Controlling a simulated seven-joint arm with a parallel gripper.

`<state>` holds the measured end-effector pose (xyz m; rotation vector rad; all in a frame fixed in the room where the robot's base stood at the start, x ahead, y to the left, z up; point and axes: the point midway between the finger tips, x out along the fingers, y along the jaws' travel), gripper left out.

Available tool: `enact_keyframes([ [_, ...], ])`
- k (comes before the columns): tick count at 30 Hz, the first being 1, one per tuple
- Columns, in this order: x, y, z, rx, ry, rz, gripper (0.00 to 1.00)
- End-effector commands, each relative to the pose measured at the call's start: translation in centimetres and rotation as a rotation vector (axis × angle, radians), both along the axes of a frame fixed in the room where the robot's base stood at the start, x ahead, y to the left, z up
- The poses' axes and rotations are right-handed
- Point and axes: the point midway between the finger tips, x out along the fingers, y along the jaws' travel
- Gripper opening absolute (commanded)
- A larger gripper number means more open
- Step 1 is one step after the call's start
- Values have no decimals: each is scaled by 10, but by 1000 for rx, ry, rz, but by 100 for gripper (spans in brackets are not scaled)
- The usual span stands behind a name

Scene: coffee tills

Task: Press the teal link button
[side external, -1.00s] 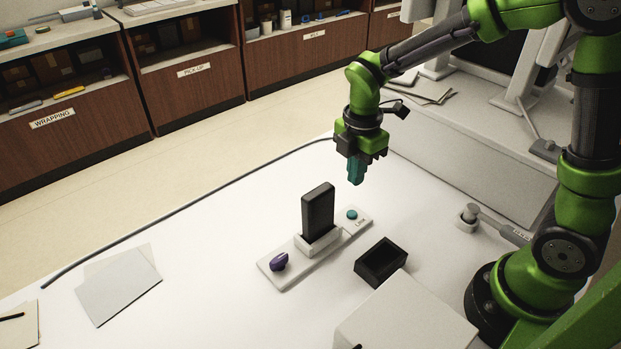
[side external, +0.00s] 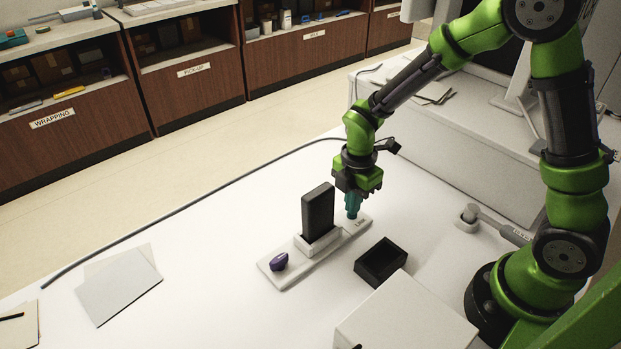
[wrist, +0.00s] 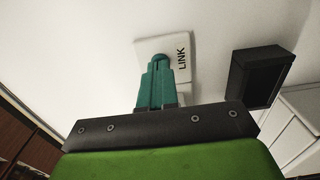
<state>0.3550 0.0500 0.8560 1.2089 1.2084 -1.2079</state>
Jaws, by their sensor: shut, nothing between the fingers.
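The white base plate (side external: 290,272) lies on the white table and carries a black upright device (side external: 318,208) in a white holder. A purple knob (side external: 279,261) is at its near left end, and the LINK label is at its far right end. My gripper (side external: 352,214) is shut and empty, its teal fingers pointing down at the spot beside the LINK label. The fingertips cover the teal link button in the side view. In the wrist view the fingers (wrist: 158,64) end over the plate (wrist: 183,45) next to LINK; I cannot clearly separate the button from them or confirm contact.
An open black box (side external: 381,262) stands right of the plate, with a white box (side external: 405,318) nearer. A grey-capped fixture (side external: 468,214) is further right. Paper sheets (side external: 120,284) lie at left, and a dark cable (side external: 200,204) runs along the far edge. The table's left middle is clear.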

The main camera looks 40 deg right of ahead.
Motion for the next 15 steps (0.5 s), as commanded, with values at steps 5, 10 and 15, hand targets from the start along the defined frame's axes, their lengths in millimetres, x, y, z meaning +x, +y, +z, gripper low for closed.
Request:
enact_keyframes([
  [5,-1,0,-9,0,3,-1,0],
  [10,0,0,-11,0,2,-1,0],
  [15,0,0,-11,0,2,-1,0],
])
